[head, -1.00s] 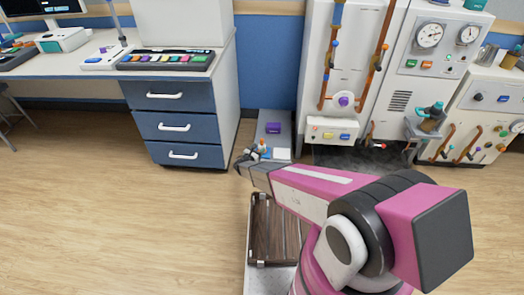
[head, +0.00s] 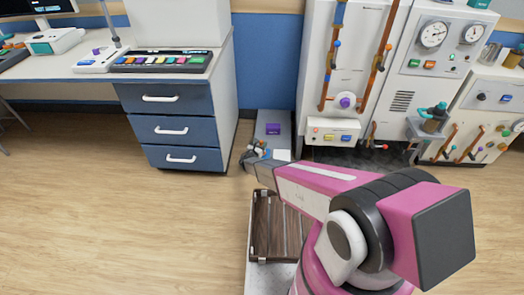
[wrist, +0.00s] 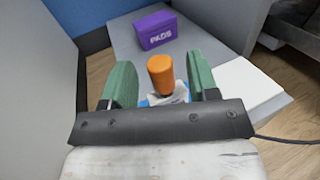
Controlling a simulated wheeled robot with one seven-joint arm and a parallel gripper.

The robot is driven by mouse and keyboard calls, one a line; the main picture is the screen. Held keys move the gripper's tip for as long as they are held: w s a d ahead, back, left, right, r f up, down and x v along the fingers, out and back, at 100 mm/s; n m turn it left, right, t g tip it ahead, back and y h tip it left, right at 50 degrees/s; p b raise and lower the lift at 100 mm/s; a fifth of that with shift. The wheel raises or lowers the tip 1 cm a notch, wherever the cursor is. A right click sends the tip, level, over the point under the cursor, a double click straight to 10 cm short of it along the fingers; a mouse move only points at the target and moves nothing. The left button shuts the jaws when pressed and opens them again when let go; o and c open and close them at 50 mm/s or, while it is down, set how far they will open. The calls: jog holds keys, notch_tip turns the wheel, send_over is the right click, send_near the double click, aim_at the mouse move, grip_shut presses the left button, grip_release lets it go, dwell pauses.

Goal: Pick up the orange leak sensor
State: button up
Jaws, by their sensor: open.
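The orange leak sensor (wrist: 160,73) stands upright on a low grey surface in the wrist view, with a blue and white part below it. It lies between the two green fingers of my gripper (wrist: 160,85), which are open with visible space around the orange part. Its lower portion is partly hidden by the dark gripper body. In the head view my gripper (head: 256,154) is at the low grey stand beside the drawers, and it mostly covers the sensor; only small bits of colour show there.
A purple box marked PADS (wrist: 157,30) sits behind the sensor on the grey stand (wrist: 205,45). A white flat piece (wrist: 250,100) lies to the right. The blue drawer cabinet (head: 178,127) stands left, white pipe panels (head: 335,70) right. Open floor lies at front left.

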jog(key=shift+x, duration=0.9)
grip_shut()
jog(key=shift+r, duration=0.15)
